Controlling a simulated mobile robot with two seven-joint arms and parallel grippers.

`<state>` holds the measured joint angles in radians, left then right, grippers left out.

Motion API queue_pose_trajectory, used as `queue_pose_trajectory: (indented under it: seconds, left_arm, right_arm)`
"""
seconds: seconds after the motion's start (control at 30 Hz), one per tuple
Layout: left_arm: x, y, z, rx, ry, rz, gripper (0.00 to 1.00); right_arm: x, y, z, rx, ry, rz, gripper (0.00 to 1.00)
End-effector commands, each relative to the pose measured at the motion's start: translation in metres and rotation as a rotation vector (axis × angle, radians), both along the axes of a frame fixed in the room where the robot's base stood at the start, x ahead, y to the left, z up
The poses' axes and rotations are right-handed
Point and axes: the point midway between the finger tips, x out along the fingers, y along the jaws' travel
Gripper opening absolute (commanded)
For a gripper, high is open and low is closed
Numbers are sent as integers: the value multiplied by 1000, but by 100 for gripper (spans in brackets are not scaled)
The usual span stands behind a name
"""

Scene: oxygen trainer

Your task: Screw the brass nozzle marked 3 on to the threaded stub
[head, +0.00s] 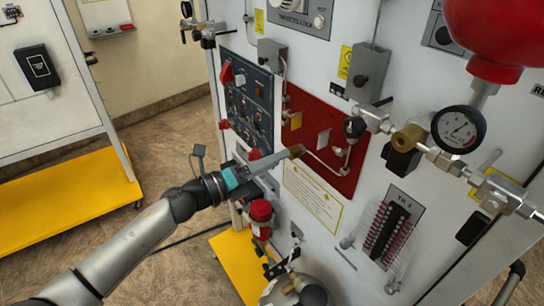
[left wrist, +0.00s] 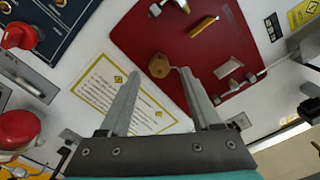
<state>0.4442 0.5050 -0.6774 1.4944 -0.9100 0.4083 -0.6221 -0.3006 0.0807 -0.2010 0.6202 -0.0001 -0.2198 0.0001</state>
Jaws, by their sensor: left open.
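A brass nozzle (left wrist: 159,66) shows in the left wrist view in front of the red panel (left wrist: 185,38), between and slightly beyond my fingertips. In the head view the brass piece (head: 297,151) is at the tip of my left gripper (head: 284,156). In the left wrist view my left gripper (left wrist: 158,76) is open, with a finger on either side of the nozzle and visible gaps. I cannot read a mark on it. A thin silver pipe runs beside it on the red panel; I cannot make out the threaded stub. My right gripper is not in view.
A blue control panel (head: 246,98) with red knobs is left of the red panel. A red-capped valve (head: 261,211) is below my gripper. A pressure gauge (head: 459,129) and pipework stick out at right. Open floor (head: 160,120) lies left of the trainer.

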Motion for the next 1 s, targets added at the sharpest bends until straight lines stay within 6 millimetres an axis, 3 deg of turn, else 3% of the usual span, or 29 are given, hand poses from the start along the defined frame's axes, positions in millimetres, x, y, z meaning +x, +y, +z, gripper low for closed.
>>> queue_pose_trajectory:
  seconds: [0.37, 1.0]
  left_arm:
    - [-1, -1, 0, -58, 80, -2, 64]
    - [5, -6, -1, -56, 78, 0, 64]
  right_arm:
    - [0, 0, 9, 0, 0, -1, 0]
    - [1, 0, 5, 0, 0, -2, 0]
